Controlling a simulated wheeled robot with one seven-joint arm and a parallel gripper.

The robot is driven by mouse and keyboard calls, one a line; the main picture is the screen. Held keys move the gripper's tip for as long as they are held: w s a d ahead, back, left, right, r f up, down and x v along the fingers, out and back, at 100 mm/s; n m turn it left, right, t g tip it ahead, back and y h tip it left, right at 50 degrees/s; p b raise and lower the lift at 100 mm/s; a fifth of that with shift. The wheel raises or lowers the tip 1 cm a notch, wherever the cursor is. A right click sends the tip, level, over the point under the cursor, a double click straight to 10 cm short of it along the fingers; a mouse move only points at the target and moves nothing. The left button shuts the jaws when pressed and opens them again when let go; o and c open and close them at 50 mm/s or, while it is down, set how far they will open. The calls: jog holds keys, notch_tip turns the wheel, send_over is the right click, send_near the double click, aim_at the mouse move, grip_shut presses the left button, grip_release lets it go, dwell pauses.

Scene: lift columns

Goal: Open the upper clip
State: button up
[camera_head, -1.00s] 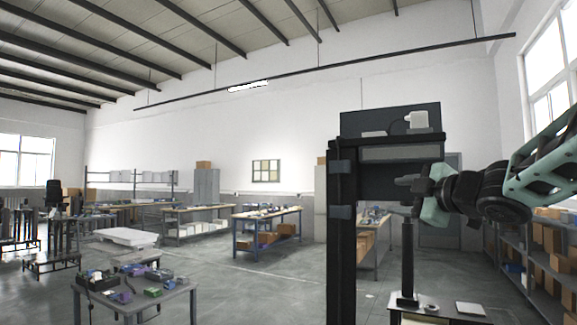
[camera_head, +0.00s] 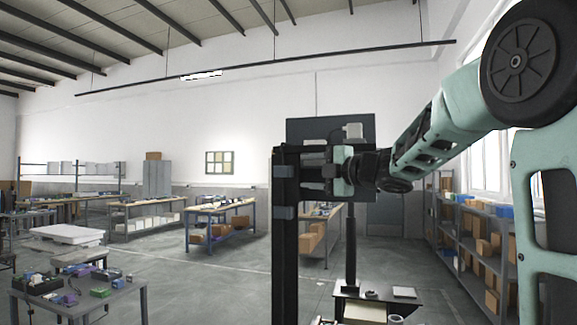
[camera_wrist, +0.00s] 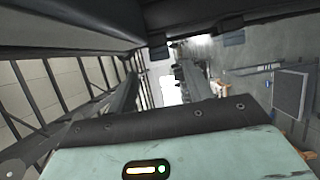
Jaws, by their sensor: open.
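In the wrist view my gripper (camera_wrist: 195,43) is below a large dark surface; no clip can be made out there.
A low table (camera_head: 378,295) stands right of the post. Shelves with boxes (camera_head: 478,245) line the right wall. Workbenches (camera_head: 220,220) and open floor lie to the left.

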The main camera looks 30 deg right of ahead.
aim_at(291, 172)
jog(key=p+x, duration=0.2)
jog(key=x, duration=0.5)
jog(key=c, duration=1)
